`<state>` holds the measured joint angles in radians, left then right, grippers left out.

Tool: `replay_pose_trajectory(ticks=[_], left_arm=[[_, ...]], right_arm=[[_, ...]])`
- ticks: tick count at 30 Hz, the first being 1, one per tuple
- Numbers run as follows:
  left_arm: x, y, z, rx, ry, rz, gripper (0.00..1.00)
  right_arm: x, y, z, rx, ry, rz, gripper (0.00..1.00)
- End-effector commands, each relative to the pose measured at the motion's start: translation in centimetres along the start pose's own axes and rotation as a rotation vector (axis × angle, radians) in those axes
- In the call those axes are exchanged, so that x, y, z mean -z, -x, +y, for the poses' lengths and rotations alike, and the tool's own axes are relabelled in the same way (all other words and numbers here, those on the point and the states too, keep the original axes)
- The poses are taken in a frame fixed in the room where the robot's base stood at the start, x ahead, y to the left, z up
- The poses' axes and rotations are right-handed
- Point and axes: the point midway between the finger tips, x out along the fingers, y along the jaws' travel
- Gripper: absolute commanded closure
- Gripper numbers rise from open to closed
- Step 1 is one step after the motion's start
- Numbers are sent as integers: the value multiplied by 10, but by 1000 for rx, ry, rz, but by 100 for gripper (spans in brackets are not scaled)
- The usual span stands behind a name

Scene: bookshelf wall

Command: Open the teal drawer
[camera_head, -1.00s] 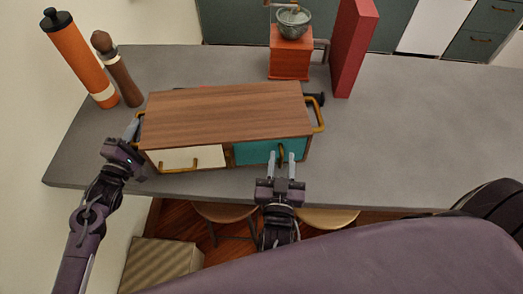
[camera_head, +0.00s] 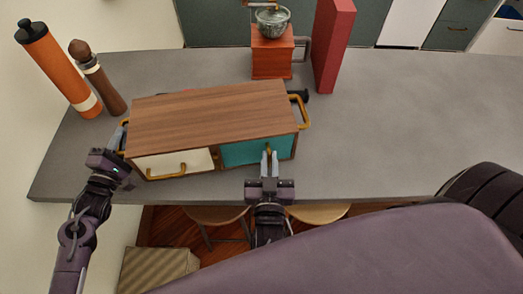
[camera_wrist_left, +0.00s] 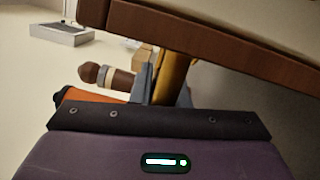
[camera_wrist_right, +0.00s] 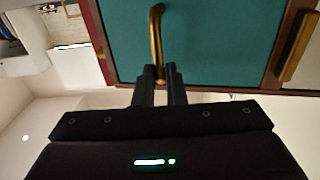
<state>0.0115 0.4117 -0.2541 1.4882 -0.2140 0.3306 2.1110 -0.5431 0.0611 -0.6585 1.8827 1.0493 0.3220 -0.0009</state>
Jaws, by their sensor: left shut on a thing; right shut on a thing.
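The wooden cabinet (camera_head: 210,112) stands on the grey counter. The teal drawer (camera_head: 240,151) is at the front right of the cabinet and looks flush with its front. Its upright gold handle (camera_wrist_right: 156,35) shows in the right wrist view. My right gripper (camera_head: 269,158) is shut on the end of this handle, and its fingers partly hide it. My left gripper (camera_head: 117,138) is at the cabinet's left side, shut on the gold side handle (camera_wrist_left: 168,75). That grip is partly hidden by the fingers and the cabinet edge.
A white drawer (camera_head: 172,163) is left of the teal one. An orange bottle (camera_head: 62,72) and a brown grinder (camera_head: 100,80) stand behind left. A red coffee mill (camera_head: 271,52) and a red book (camera_head: 332,45) stand behind. The counter's right side is clear.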

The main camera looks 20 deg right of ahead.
Motion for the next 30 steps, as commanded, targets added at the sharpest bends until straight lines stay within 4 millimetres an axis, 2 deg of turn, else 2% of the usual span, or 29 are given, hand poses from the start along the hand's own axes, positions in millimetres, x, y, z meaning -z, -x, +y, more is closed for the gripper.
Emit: replay_pose_trajectory(ticks=[1, 7, 13, 19, 20, 26, 30], left_arm=[[-1, 4, -13, 26, 8, 1, 100], [-1, 4, -13, 26, 8, 2, 100], [-1, 4, -13, 25, 7, 3, 100], [0, 4, -12, 24, 5, 5, 100], [1, 4, -12, 23, 5, 6, 100], [1, 4, -12, 23, 5, 6, 100], [1, 4, -12, 23, 5, 6, 100]], right_arm=[[-1, 0, 2, -5, -1, 1, 100], [-1, 2, 2, -5, 0, 1, 100], [-2, 15, 5, -5, 0, -1, 100], [-1, 15, 5, -7, 1, 2, 100], [-1, 15, 6, -7, 1, 2, 88], [-1, 15, 5, -5, 1, 2, 62], [-1, 15, 4, -3, 0, 1, 61]])
